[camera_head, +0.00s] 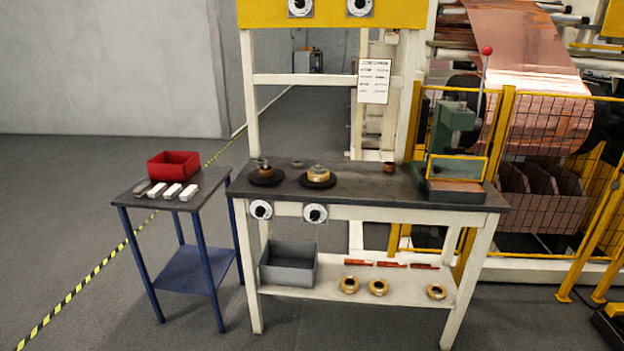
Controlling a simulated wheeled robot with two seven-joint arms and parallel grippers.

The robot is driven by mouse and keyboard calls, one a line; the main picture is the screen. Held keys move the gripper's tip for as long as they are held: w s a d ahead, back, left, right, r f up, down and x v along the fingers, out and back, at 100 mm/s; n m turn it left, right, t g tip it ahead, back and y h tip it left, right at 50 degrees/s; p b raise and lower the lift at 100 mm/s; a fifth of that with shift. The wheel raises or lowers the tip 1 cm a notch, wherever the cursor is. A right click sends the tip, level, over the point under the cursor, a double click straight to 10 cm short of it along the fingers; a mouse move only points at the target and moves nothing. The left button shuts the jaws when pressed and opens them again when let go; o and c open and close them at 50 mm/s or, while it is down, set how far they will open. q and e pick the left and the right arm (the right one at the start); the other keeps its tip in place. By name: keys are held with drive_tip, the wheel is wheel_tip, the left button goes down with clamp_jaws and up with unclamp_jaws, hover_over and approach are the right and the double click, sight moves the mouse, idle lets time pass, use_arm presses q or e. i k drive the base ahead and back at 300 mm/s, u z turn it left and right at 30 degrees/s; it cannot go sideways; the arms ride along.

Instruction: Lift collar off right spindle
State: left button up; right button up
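The right spindle is a round black base (318,183) on the dark-topped workbench. A brass-coloured collar (318,173) sits on it, around its middle. The left spindle is a similar black base (266,179) to the left, with a small greyish-green and brown piece (262,165) at its centre; I cannot tell what that piece is. Several brass rings lie on the lower shelf, one of them at the left (349,284). Neither of my grippers is in view.
The workbench (365,187) also holds a green press (452,130) at right and a small copper-brown piece (389,167). A side table at left carries a red bin (173,164) and white blocks. A grey bin (288,264) stands on the lower shelf. Floor in front is clear.

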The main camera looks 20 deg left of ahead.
sight(315, 172)
drive_tip(key=u, duration=1.4)
drive_tip(key=i, duration=1.55)
